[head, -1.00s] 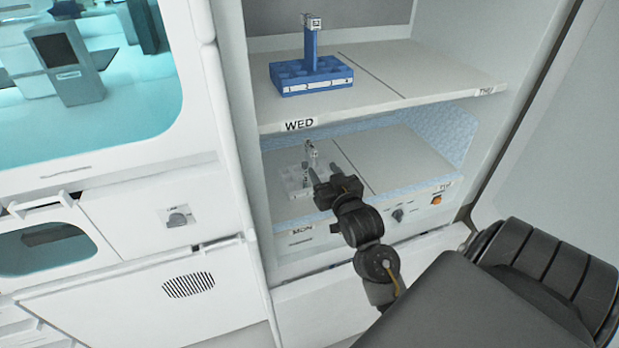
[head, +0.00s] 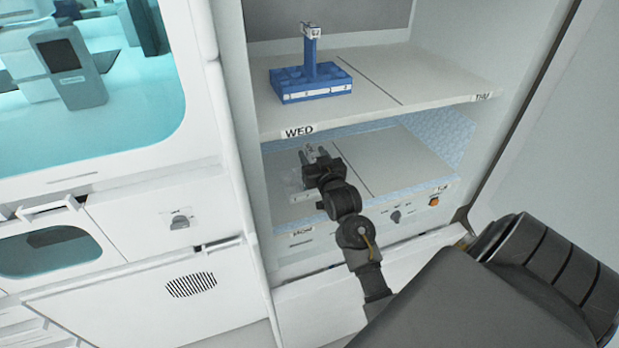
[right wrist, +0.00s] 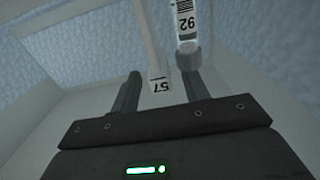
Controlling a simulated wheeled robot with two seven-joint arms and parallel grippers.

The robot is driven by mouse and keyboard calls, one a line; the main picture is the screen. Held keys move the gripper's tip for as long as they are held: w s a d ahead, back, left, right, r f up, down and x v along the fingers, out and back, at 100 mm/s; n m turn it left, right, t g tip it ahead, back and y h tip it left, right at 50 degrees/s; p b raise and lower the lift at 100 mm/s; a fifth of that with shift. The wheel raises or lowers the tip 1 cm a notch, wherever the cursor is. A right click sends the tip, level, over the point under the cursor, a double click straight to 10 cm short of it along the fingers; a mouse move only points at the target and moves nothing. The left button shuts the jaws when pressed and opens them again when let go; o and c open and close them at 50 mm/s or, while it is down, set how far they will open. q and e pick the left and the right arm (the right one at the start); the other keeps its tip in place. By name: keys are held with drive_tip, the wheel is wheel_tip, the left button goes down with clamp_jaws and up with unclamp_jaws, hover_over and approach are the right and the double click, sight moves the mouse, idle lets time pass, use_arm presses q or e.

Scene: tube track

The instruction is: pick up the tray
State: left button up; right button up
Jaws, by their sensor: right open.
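A pale, see-through tray (head: 300,194) stands on the lower shelf, left side, above the MON label. My right gripper hides much of it in the head view. My right gripper (head: 316,152) is open at the tray's upright handle. In the right wrist view, the white handle post with a label reading 57 (right wrist: 159,84) stands between the open fingers (right wrist: 163,84), nearer the right one. A capped tube labelled 92 (right wrist: 187,28) is just beyond the right fingertip; I cannot tell whether they touch. My left gripper is not in view.
A blue tray (head: 312,92) with an upright handle stands on the upper shelf (head: 400,85), above my right gripper. The lower shelf's right half (head: 400,155) is clear. The cabinet's side wall (head: 237,130) is close on the left.

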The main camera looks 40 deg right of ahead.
drive_tip(key=x, duration=0.2)
drive_tip(key=shift+w+d, duration=0.1)
drive_tip(key=shift+w, duration=0.3)
clamp_jaws()
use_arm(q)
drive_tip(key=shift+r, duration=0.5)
